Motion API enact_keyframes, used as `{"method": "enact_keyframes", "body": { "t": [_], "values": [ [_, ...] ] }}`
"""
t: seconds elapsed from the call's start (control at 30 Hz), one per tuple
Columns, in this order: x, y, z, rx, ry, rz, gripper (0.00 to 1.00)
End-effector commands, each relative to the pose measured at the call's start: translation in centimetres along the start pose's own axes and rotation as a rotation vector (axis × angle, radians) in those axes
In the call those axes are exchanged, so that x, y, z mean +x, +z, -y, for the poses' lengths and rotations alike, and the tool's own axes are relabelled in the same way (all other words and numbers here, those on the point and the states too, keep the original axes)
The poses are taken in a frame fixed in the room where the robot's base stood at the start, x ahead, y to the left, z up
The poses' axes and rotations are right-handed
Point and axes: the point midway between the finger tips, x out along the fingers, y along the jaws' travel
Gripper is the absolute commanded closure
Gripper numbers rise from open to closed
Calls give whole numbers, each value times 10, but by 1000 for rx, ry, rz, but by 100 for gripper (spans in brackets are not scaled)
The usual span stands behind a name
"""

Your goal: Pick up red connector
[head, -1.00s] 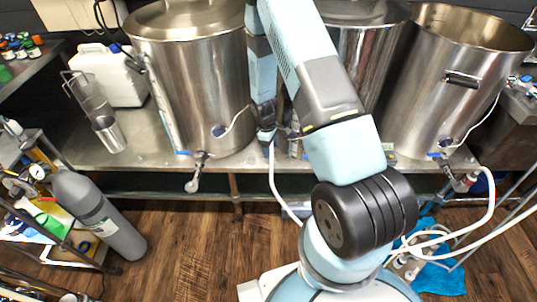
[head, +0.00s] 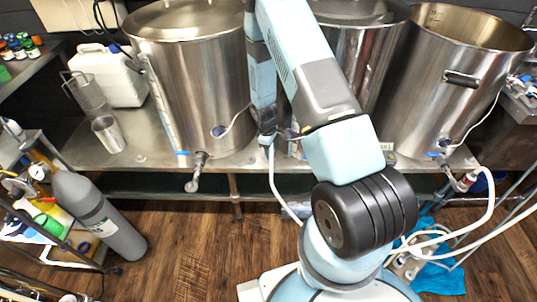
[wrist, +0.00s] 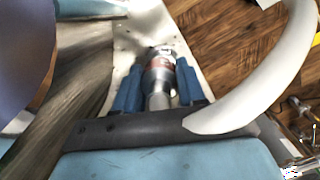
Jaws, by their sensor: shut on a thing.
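In the wrist view, a silver metal connector (wrist: 160,66) with a red band stands between the two blue fingers of my gripper (wrist: 157,95). The fingers are shut on its sides. Its far end lies against or over a pale surface, and I cannot tell whether it is joined to something there. In the head view, my gripper (head: 267,138) is low between the left and middle kettles, near the bench's front edge. The connector is hidden there. A white hose (head: 276,182) hangs just below my gripper, and it crosses the right of the wrist view (wrist: 265,75).
The left kettle (head: 190,85), the middle kettle (head: 345,50) and the right kettle (head: 450,85) crowd the steel bench (head: 135,155). A metal spout (head: 197,172) sticks out at the front. A red-and-white fitting (head: 467,181) is at the right. A grey cylinder (head: 100,215) leans at the left.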

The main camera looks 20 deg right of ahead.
Motion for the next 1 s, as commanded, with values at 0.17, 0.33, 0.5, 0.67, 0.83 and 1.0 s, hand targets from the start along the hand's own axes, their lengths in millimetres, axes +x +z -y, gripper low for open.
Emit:
{"method": "enact_keyframes", "body": {
  "t": [0.17, 0.33, 0.5, 0.67, 0.83, 1.0],
  "values": [
    [0, 0, 0, 0, 0, 0, 96],
    [0, 0, 0, -1, 0, 0, 97],
    [-6, -1, 3, -1, 1, -1, 97],
    [-24, 1, 4, 0, 1, -2, 97],
    [-49, 5, 4, -1, 2, -2, 97],
    [-73, 8, 4, -2, 1, -2, 97]
  ]
}}
